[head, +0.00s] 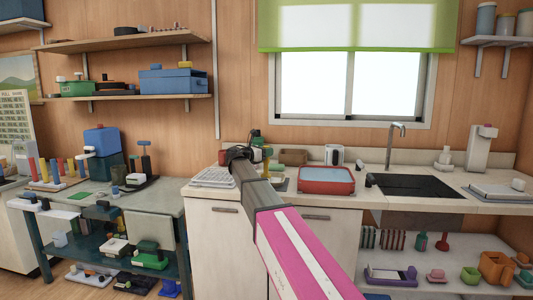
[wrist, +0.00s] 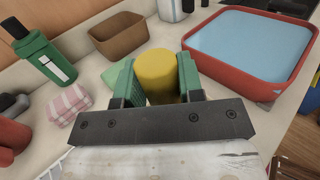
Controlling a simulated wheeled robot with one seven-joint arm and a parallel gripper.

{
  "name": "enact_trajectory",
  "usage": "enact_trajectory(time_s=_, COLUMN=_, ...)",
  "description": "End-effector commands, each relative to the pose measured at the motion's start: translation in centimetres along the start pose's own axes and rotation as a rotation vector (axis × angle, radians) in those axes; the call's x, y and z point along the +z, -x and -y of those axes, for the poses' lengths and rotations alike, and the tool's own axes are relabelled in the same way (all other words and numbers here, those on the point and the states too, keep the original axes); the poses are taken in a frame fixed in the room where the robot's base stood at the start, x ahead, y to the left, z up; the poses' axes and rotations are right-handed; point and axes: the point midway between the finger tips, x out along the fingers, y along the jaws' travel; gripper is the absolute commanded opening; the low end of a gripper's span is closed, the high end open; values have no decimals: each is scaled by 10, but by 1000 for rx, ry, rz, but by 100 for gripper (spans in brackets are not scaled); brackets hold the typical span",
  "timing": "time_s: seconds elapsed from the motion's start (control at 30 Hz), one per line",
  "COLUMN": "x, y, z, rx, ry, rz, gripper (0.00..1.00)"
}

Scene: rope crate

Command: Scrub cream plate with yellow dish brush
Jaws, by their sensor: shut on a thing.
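My gripper (wrist: 158,82) is shut on a yellow rounded cylinder, which looks like part of the yellow dish brush (wrist: 157,66), between its two green finger pads. Only the yellow end shows in the wrist view; any bristles are hidden. In the head view my gripper (head: 257,143) is over the counter, left of the red tub, and small there. I cannot make out a cream plate in either view.
A red tub with a blue inside (wrist: 293,82) stands at the right. The sink (head: 412,187) is further right.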

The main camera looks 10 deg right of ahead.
Motion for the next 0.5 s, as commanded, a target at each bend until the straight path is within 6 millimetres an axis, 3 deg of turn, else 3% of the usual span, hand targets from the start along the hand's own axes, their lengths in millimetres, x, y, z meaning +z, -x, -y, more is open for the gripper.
enact_trajectory(time_s=0.5, x=-1, y=1, z=18, rx=-1, ry=1, rz=-1, gripper=11)
